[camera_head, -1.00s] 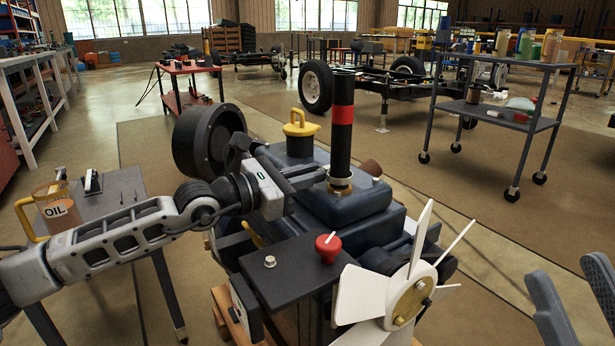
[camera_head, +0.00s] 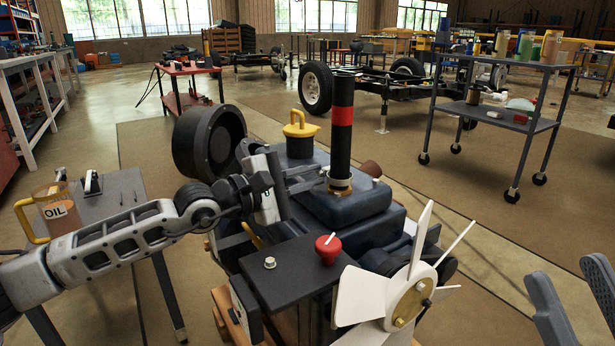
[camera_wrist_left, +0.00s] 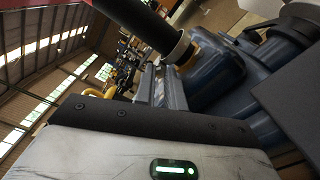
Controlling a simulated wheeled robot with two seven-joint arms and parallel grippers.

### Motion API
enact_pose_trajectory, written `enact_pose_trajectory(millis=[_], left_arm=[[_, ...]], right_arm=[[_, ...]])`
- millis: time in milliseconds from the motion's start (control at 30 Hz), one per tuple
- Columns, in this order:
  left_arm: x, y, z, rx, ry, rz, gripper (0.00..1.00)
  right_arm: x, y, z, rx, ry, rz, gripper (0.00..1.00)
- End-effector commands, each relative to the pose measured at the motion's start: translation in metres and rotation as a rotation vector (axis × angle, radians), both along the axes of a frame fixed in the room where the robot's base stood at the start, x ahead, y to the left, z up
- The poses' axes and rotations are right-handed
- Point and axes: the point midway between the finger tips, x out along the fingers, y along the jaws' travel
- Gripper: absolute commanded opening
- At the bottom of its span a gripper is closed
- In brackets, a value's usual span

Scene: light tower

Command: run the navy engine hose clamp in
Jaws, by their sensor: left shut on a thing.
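The navy engine (camera_head: 345,205) stands in the middle of the head view. A black hose with a red band (camera_head: 342,125) rises upright from it. A brass-coloured clamp (camera_head: 340,187) rings the hose's foot; it also shows in the left wrist view (camera_wrist_left: 183,50). My left gripper (camera_head: 314,179) is at the left side of the clamp, its fingers pointing towards it. It is shut on a small part beside the clamp, which the fingers mostly hide; I take it for the clamp's screw. My right gripper (camera_head: 578,300) is open and empty at the lower right, away from the engine.
A white fan (camera_head: 400,290) and a red knob (camera_head: 328,249) are at the engine's front. A yellow-handled cap (camera_head: 300,125) and a round black housing (camera_head: 209,142) stand close behind my left gripper. An oil jug (camera_head: 56,208) stands on a side table at left.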

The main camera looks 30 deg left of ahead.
Motion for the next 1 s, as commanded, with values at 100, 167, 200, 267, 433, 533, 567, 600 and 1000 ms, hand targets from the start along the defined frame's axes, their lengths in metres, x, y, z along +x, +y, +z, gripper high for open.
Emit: enact_pose_trajectory(millis=[100,167,200,267,433,533,567,600,1000], left_arm=[[-0.0007,-0.0004,-0.0016,0.102,-0.054,-0.001,0.00],[-0.0007,-0.0003,-0.0019,0.151,-0.083,-0.001,0.00],[-0.0008,-0.0004,-0.0021,0.183,-0.101,-0.003,0.00],[-0.0008,-0.0003,-0.0022,0.229,-0.129,-0.002,0.00],[-0.0007,-0.0005,-0.0025,0.351,-0.201,-0.002,0.00],[-0.0008,-0.0005,-0.0027,0.413,-0.238,-0.002,0.00],[-0.0008,-0.0005,-0.0028,0.430,-0.248,-0.002,0.00],[-0.0008,-0.0005,-0.0028,0.451,-0.260,-0.002,0.00],[-0.0008,-0.0003,-0.0037,0.566,-0.326,-0.003,0.00]], right_arm=[[0.0001,-0.0001,-0.0001,0.000,0.000,0.000,0.34],[0.0001,-0.0001,-0.0001,0.000,0.000,0.000,0.34],[0.0001,-0.0001,-0.0001,0.000,0.000,0.000,0.34],[0.0001,-0.0002,-0.0001,-0.001,-0.001,-0.001,0.34],[0.0001,-0.0002,-0.0001,0.000,0.000,-0.001,0.34],[0.0002,-0.0003,-0.0001,0.000,0.000,-0.001,0.34],[0.0002,-0.0003,-0.0001,0.000,0.000,-0.001,0.34],[0.0002,-0.0003,-0.0001,0.000,0.000,-0.001,0.34],[0.0001,-0.0002,-0.0002,0.000,0.000,-0.001,0.34]])
